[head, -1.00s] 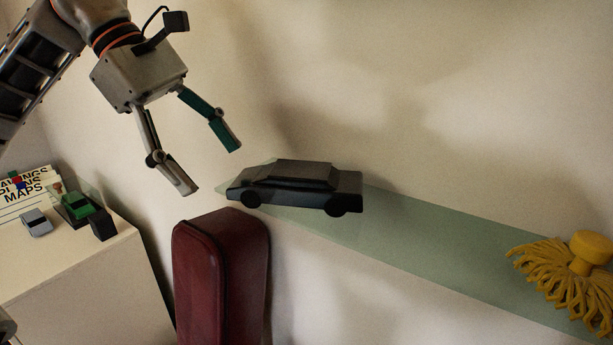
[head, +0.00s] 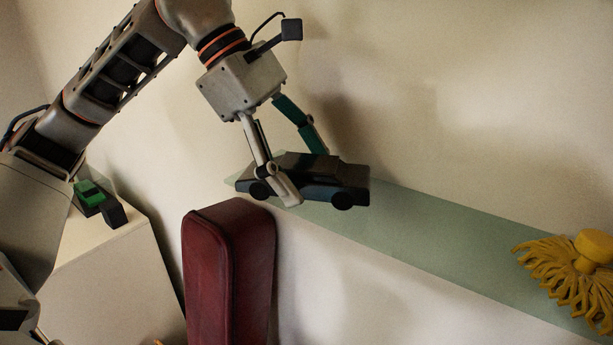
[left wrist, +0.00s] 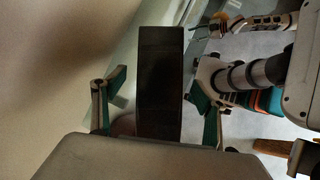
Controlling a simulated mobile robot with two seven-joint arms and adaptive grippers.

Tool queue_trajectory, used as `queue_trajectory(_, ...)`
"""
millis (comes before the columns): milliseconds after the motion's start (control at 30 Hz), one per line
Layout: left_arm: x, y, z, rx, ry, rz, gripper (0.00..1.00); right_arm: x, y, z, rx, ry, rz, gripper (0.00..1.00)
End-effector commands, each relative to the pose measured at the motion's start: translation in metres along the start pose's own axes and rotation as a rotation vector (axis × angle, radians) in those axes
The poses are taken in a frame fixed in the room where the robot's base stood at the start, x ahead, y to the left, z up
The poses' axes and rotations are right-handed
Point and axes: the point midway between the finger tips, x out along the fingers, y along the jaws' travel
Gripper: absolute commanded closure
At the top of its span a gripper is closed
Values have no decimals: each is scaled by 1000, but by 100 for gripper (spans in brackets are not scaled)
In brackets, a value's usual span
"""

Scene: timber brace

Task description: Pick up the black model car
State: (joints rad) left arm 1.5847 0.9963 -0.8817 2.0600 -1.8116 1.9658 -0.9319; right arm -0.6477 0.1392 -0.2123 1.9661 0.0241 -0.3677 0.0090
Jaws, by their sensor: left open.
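The black model car (head: 335,180) stands on the green glass shelf (head: 430,235) against the wall. My left gripper (head: 303,176) is open and has come down from above over the car's left half. One finger is in front of the car's near side and the other is towards the wall behind it. In the left wrist view the car (left wrist: 160,85) lies between the two spread fingers of my left gripper (left wrist: 158,105), with gaps on both sides.
A dark red case (head: 228,270) stands upright just below the shelf's left end. A yellow mop head (head: 570,270) lies at the shelf's right end. The shelf's middle is clear.

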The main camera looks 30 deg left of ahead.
Motion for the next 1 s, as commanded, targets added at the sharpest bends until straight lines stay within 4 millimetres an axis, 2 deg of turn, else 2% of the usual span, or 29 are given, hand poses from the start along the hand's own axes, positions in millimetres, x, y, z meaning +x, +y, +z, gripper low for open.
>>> queue_trajectory(100,8,0,0,2,0,1,28,0,0,2,0,-4,0,60)
queue_trajectory(333,9,0,0,1,-1,1,28,0,-1,4,0,-8,-1,60)
queue_trajectory(367,9,0,0,1,-1,1,33,0,-1,4,0,-8,-1,60)
queue_trajectory(533,9,0,0,1,0,1,77,0,-1,4,0,-8,-1,60)
queue_trajectory(1000,7,0,1,2,0,2,79,-2,0,-1,0,-2,-1,60)
